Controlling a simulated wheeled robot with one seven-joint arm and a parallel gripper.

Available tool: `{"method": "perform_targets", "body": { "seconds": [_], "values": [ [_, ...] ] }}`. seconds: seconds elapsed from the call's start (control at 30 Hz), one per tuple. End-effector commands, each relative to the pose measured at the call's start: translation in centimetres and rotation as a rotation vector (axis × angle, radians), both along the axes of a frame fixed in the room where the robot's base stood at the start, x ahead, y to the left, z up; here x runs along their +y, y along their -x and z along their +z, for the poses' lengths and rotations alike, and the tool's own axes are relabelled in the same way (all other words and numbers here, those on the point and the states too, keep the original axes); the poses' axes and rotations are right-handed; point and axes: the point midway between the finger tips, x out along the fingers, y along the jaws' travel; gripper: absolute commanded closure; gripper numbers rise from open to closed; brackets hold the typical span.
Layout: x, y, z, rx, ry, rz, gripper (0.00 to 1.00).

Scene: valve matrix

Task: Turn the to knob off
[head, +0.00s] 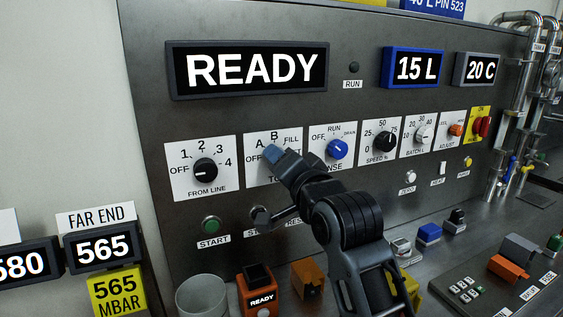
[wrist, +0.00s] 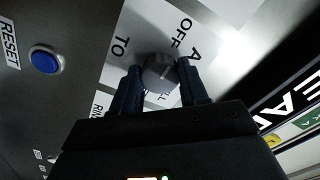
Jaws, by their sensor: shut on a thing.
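The TO knob (wrist: 157,72) is grey and round and sits on a white plate (wrist: 212,45) in the wrist view. My gripper (wrist: 160,76) has one dark blue finger on each side of the knob and is shut on it. In the head view my gripper (head: 273,154) reaches the TO plate (head: 257,177), second from the left, and hides the knob. The labels OFF, A, B and FILL show around it. A thin light line shows on the knob's face in the wrist view, but I cannot tell surely which label it points at.
The FROM LINE knob (head: 205,171) is to the left and the RINSE knob (head: 337,149) close on the right. Below are a green START button (head: 211,225) and a blue RESET button (wrist: 45,59). The READY display (head: 245,70) is above.

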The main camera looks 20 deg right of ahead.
Motion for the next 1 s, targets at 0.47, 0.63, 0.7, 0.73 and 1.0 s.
{"method": "perform_targets", "body": {
  "seconds": [0.47, 0.63, 0.7, 0.73, 1.0],
  "values": [
    [0.1, 0.0, -0.2, 0.004, 0.004, 0.002, 0.46],
    [0.0, 0.0, -0.1, 0.003, 0.003, 0.0, 0.31],
    [0.0, 0.0, -0.1, 0.002, 0.003, 0.001, 0.31],
    [0.0, 0.0, -0.1, 0.002, 0.003, 0.001, 0.31],
    [0.0, 1.2, -0.3, 0.003, 0.003, 0.0, 0.31]
  ]
}}
